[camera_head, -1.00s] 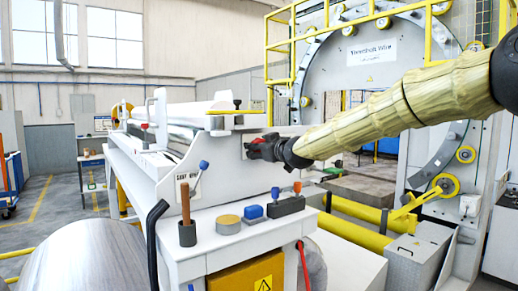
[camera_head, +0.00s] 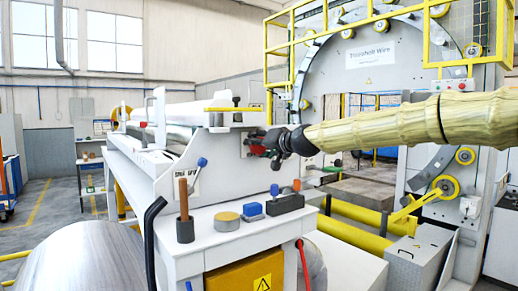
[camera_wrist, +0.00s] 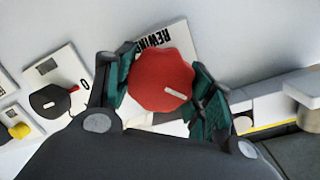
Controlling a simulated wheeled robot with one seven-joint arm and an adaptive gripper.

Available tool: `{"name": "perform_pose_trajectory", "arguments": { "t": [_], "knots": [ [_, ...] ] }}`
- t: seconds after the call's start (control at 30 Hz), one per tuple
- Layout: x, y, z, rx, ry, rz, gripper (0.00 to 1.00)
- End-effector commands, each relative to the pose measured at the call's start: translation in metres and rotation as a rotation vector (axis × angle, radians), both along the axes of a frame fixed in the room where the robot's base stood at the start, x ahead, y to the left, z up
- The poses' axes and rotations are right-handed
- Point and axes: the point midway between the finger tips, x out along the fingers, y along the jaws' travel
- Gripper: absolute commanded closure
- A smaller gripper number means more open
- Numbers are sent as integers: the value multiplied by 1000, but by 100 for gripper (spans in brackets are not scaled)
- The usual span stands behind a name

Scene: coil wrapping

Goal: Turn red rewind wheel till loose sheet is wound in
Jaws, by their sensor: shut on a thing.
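The red rewind wheel (camera_wrist: 161,78) is a scalloped red knob with a pale mark on its face, in the middle of the wrist view. A plate lettered "REWIND" (camera_wrist: 151,40) sits behind it. My gripper (camera_wrist: 164,90) has its green-padded fingers on both sides of the wheel, shut on it. In the head view my gripper (camera_head: 272,145) is at the right end of the white machine (camera_head: 140,165), and only a little red shows there. A pale roll (camera_head: 180,112) lies along the top of the machine. I cannot make out a loose sheet edge.
A black switch with a red pointer (camera_wrist: 52,98) and a yellow button (camera_wrist: 20,130) are beside the wheel. A wooden-handled tool in a cup (camera_head: 185,225), a round tin (camera_head: 227,221) and blue and dark blocks stand on the front ledge. A large wire-coil ring stands behind my arm.

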Motion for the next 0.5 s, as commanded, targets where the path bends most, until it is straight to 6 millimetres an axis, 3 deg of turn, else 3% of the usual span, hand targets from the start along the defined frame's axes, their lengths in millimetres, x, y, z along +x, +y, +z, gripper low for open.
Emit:
{"name": "perform_pose_trajectory", "arguments": {
  "t": [0.03,0.5],
  "knots": [
    [0,0,-7,34,33,2,70],
    [0,1,-8,367,277,2,70]
  ]
}}
